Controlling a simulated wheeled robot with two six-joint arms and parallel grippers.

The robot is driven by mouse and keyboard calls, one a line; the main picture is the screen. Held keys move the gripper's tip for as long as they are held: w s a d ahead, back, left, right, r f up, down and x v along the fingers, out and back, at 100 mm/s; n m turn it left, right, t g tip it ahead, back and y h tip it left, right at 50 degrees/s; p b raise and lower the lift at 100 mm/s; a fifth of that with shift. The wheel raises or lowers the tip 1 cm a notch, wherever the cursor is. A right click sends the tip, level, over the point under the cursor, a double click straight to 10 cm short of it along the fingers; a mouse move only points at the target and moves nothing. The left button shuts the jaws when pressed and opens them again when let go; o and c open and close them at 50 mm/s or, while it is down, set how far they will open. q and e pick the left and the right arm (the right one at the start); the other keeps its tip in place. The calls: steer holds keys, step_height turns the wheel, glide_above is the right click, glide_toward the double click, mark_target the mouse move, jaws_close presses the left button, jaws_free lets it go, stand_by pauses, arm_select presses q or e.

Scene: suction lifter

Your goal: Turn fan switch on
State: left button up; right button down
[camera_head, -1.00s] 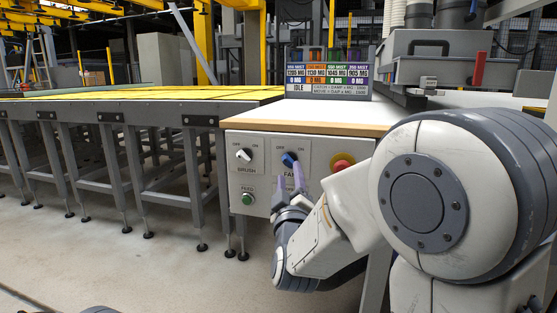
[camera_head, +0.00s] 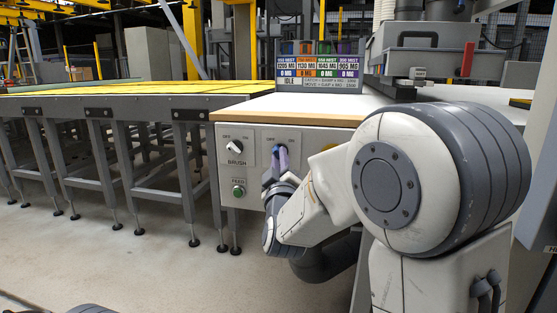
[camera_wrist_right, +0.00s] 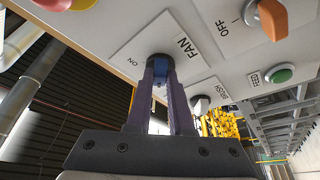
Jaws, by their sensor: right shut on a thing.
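The fan switch is a blue knob (camera_head: 278,150) on the white panel at the front of the control cabinet. In the right wrist view the blue knob (camera_wrist_right: 160,68) sits beside the FAN label, with ON marked to its left. My right gripper (camera_head: 281,158) is at the knob. In the wrist view its two dark purple fingers (camera_wrist_right: 161,82) are shut on the knob, one on each side. The fingers cover much of the knob, so I cannot tell exactly where it points. My left gripper is not in view.
The white BRUSH knob (camera_head: 236,146) and green FEED button (camera_head: 238,191) are left of the fan switch. An orange knob (camera_wrist_right: 272,18) and a red button (camera_wrist_right: 62,3) are near the top of the wrist view. A display (camera_head: 318,72) stands on the cabinet top (camera_head: 300,108). Open floor lies left.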

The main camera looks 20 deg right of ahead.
steer(key=shift+a+f+m+h+b, duration=0.1)
steer(key=shift+f+m+h+b, duration=0.25)
steer(key=shift+m+b, duration=0.5)
steer(key=shift+w+a+r+m+g+h+b, duration=0.15)
steer(key=shift+m+g+h+b, duration=1.2)
steer(key=shift+m, duration=2.55)
steer(key=shift+w+a+m+g+h+b, duration=0.2)
steer(key=shift+m+g+h+b, duration=1.05)
steer(key=shift+m, duration=2.7)
steer(key=shift+w+a+r+m+g+h+b, duration=0.2)
steer(key=shift+m+g+h+b, duration=0.55)
steer(key=shift+m+h, duration=2.15)
steer(key=shift+s+f+m+y, duration=0.1)
steer(key=shift+s+m+y, duration=0.05)
steer(key=shift+m+y, duration=1)
steer(key=c, duration=0.8)
jaws_free()
